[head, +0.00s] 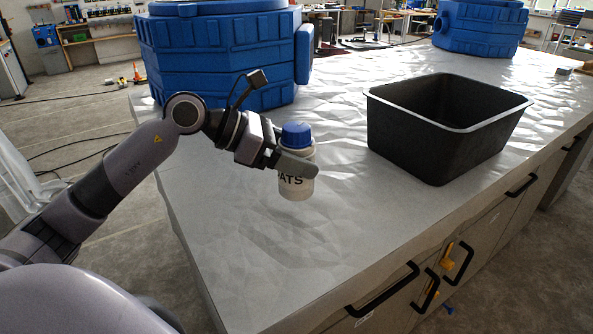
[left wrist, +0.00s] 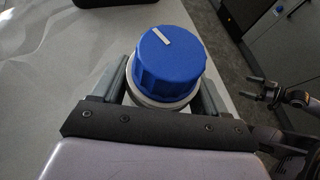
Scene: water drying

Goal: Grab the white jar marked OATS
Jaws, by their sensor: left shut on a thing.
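The white jar (head: 296,188) has a blue screw cap and dark lettering, of which "ATS" shows. My left gripper (head: 290,165) is shut around the jar's upper body, just below the cap, and one finger covers part of the jar. The jar is upright over the worktop; I cannot tell whether its base touches the surface. In the left wrist view the jar's blue cap (left wrist: 168,55) with a white mark sits between the two fingers of the left gripper (left wrist: 165,95). My right gripper is not in the head view.
A black open bin (head: 445,125) stands on the grey, rippled worktop (head: 250,260) to the right of the jar. A large blue container (head: 220,55) stands behind the arm, and another blue container (head: 480,25) is at the far right. The worktop in front of the jar is clear.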

